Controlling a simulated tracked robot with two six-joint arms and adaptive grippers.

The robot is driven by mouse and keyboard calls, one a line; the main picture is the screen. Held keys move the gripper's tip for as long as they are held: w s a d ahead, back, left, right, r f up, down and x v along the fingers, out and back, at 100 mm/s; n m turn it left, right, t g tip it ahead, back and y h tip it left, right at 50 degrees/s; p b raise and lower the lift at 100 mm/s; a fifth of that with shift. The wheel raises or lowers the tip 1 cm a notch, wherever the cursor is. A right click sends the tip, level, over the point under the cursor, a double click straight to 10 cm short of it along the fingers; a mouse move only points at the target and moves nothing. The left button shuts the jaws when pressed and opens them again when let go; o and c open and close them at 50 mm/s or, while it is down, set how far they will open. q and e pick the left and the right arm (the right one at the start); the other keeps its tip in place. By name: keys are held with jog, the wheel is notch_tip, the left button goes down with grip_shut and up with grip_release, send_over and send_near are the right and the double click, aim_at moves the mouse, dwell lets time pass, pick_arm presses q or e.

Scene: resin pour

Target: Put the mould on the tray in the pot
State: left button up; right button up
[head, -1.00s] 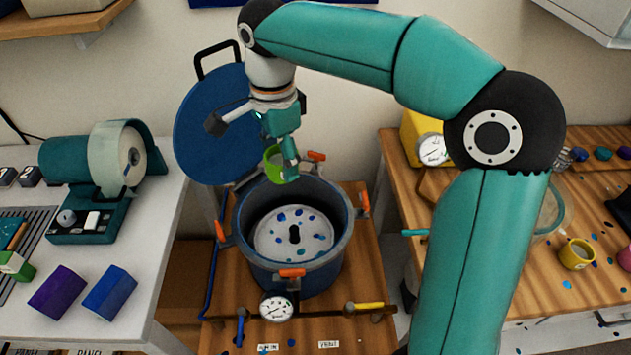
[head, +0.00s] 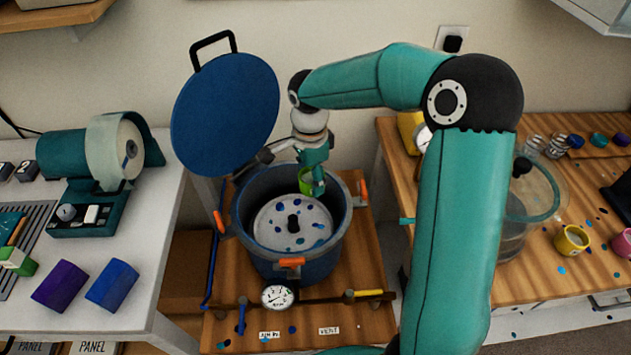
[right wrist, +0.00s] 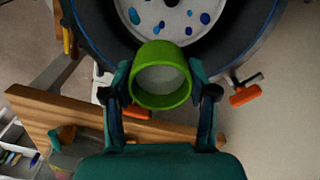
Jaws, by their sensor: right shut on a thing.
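The green mould (head: 305,180), a short round cup with pale content, is held by my right gripper (head: 314,183). In the right wrist view the fingers clasp the mould (right wrist: 160,75) from both sides, its open top facing the camera. The dark blue pot (head: 290,262) stands open in the middle. The tray (head: 292,228) lies inside it, a pale disc with blue spots and a black centre knob. The mould shows at the back right of the pot's opening, past the tray's edge; its exact height above the tray is hard to tell. My left gripper is not in view.
The blue lid (head: 225,115) stands raised behind the pot. Orange clamps (head: 291,262) ring the rim. A gauge (head: 278,297) and pipe are in front. A clear vessel (head: 515,215) and yellow cup (head: 572,241) stand on the right bench.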

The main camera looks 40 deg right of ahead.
jog(key=shift+s+d+f, duration=0.2)
jog(key=shift+d+f, duration=0.05)
jog(key=shift+f, duration=0.4)
jog(key=shift+s+d+f, duration=0.2)
jog(key=shift+d+f, duration=0.05)
jog(key=shift+f, duration=0.65)
jog(key=b, duration=0.8)
send_over(316, 227)
notch_tip(316, 227, down, 11)
jog(key=shift+f, duration=0.2)
jog(key=shift+f+b, duration=0.85)
jog(key=shift+b, duration=0.2)
jog(key=shift+f+b, duration=0.45)
jog(key=o, duration=1.3)
